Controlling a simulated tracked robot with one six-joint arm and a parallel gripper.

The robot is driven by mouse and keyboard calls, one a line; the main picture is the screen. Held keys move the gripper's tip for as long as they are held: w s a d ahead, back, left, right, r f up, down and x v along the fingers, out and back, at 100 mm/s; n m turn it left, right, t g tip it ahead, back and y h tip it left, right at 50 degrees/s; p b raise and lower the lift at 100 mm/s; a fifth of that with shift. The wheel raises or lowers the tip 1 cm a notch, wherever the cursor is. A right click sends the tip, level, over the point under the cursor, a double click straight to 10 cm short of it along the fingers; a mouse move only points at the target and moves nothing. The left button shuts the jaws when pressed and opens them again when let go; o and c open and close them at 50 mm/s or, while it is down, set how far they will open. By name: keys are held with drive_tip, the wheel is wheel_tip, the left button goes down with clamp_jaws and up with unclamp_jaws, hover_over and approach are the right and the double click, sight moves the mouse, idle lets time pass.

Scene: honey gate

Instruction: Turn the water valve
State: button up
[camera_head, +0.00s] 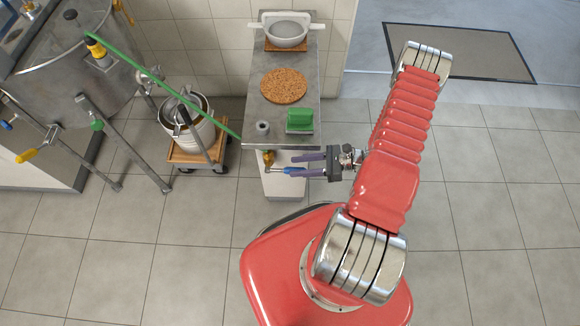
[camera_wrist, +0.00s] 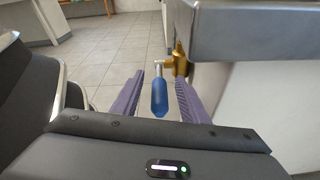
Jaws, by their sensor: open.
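The water valve is a brass body (camera_head: 268,157) with a blue lever handle (camera_head: 293,170), mounted below the front edge of the steel counter. My gripper (camera_head: 306,163) is open, with purple fingers pointing left towards the valve. In the wrist view my gripper (camera_wrist: 160,90) has one finger on each side of the blue handle, with a visible gap on both sides.
The steel counter (camera_head: 232,127) carries a cork mat (camera_head: 284,86), a green sponge-like block (camera_head: 300,119) and a white strainer (camera_head: 286,31). A bucket on a wooden dolly (camera_head: 190,152) and a steel tank (camera_head: 65,75) stand to the left. The tiled floor (camera_head: 160,225) in front is clear.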

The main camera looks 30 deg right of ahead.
drive_tip(key=v, duration=0.8)
drive_tip(key=shift+s+d, duration=0.15)
drive_tip(key=shift+d, duration=0.2)
